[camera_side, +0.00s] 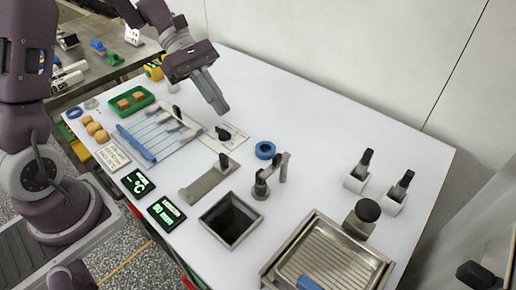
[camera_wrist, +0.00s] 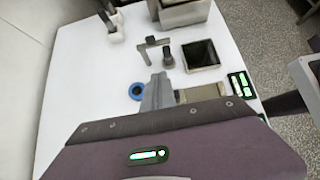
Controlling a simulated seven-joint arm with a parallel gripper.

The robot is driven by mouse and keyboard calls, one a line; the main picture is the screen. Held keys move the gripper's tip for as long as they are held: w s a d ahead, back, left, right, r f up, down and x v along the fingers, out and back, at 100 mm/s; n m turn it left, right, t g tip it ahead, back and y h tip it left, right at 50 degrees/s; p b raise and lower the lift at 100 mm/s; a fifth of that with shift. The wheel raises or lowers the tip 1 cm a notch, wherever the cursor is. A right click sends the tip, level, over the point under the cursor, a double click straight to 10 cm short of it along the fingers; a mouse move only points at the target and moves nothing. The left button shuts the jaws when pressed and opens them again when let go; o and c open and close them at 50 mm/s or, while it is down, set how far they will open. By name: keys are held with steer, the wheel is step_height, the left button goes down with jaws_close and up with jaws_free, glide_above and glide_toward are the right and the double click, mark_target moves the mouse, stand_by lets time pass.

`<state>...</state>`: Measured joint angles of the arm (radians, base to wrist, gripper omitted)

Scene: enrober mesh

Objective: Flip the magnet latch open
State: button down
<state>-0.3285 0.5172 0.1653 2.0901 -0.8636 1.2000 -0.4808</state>
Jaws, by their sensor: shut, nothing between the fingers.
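No part is plainly marked as the magnet latch, and I cannot tell which fitting it is. Candidates are a black knob on a small white plate (camera_side: 225,133), a flat grey bar with an upright black handle (camera_side: 207,180), and a slotted grey plate with levers (camera_side: 160,132). My gripper (camera_side: 220,108) is shut and empty, pointing down above the table behind the small knob plate, apart from everything. In the wrist view my gripper (camera_wrist: 158,85) covers part of the table, and the grey bar (camera_wrist: 205,92) shows just right of it.
A blue ring (camera_side: 265,150), a grey post with a bent arm (camera_side: 262,185) and a square dark well (camera_side: 232,220) stand mid-table. A ribbed metal tray (camera_side: 335,258) is at the front. Two black-handled holders (camera_side: 362,180) stand right. Lit displays (camera_side: 165,213) sit left. The back table strip is clear.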

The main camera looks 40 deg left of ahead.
glide_toward(269, 167)
steer(key=a+f+x, duration=0.1)
steer(key=x, duration=0.5)
steer(key=shift+w+d+r, duration=0.2)
steer(key=shift+d+r, duration=0.1)
